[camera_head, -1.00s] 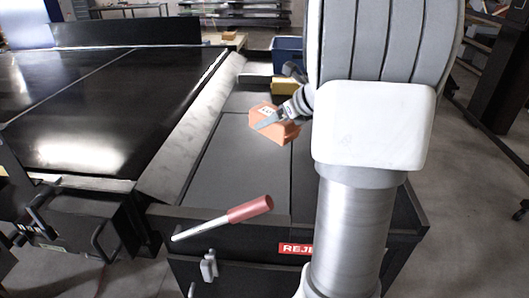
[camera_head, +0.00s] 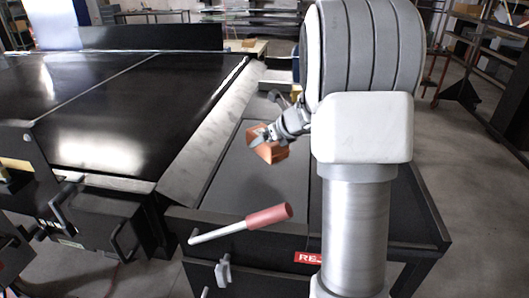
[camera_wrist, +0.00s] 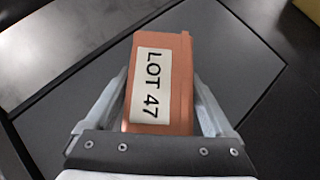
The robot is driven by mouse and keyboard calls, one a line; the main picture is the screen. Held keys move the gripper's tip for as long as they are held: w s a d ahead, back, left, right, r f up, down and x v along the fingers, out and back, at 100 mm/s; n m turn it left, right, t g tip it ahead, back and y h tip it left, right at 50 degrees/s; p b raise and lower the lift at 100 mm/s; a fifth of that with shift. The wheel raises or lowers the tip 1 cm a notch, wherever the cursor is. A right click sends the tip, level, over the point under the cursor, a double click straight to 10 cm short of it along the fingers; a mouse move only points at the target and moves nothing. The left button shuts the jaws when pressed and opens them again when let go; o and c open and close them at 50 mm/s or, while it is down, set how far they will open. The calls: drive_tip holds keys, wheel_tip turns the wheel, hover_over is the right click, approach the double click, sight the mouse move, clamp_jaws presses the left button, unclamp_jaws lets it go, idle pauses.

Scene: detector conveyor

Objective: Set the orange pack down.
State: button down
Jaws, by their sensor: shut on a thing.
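The orange pack (camera_head: 265,150) is a small box held by my gripper (camera_head: 263,137) above the dark surface of the reject bin's lid (camera_head: 232,195). In the wrist view the pack (camera_wrist: 178,75) carries a white label reading "LOT 47" and sits between the two fingers of my gripper (camera_wrist: 160,100), which are shut on its sides. Its underside is hidden, so I cannot tell how far it is from the surface. A red sign (camera_head: 309,257), partly hidden by my arm, is on the bin's front.
A lever with a red grip (camera_head: 268,216) sticks up at the bin's front edge. A black conveyor (camera_head: 95,120) lies to the left, with a sloping grey chute (camera_head: 205,130) between. The dark surface around the pack is clear.

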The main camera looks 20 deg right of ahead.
drive_tip(key=shift+w+a+f, duration=0.1)
drive_tip(key=shift+w+a, duration=0.05)
drive_tip(key=shift+w, duration=0.05)
drive_tip(key=shift+f+b, duration=0.6)
drive_tip(key=shift+f, duration=1.35)
drive_tip(key=shift+f, duration=0.15)
unclamp_jaws()
drive_tip(key=shift+r, duration=0.25)
drive_tip(key=p+v, duration=0.1)
drive_tip(key=v, duration=1.1)
drive_tip(key=shift+f, duration=0.2)
drive_tip(key=shift+s, duration=0.1)
